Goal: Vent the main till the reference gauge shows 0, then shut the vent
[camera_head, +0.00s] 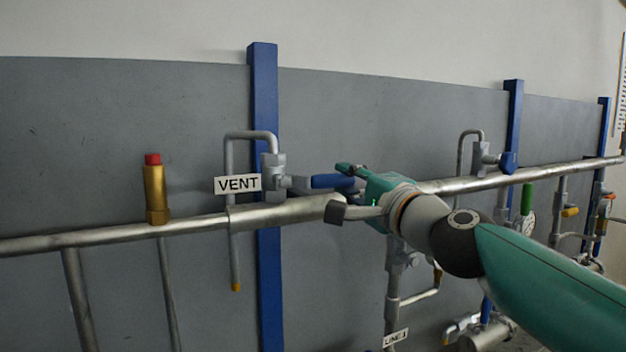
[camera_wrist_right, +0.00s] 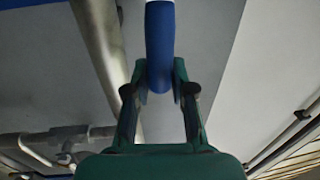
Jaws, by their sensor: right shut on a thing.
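My right gripper (camera_head: 347,188) is shut on the handle's outer end. In the right wrist view the blue handle (camera_wrist_right: 160,45) runs between the two fingers (camera_wrist_right: 160,88). I cannot tell which gauge is the reference one. My left gripper is out of view.
A brass fitting with a red cap (camera_head: 156,190) stands on the pipe at the left. Blue posts (camera_head: 264,120) stand against the grey wall panel. A LINE 1 tag (camera_head: 395,338) hangs below my right arm.

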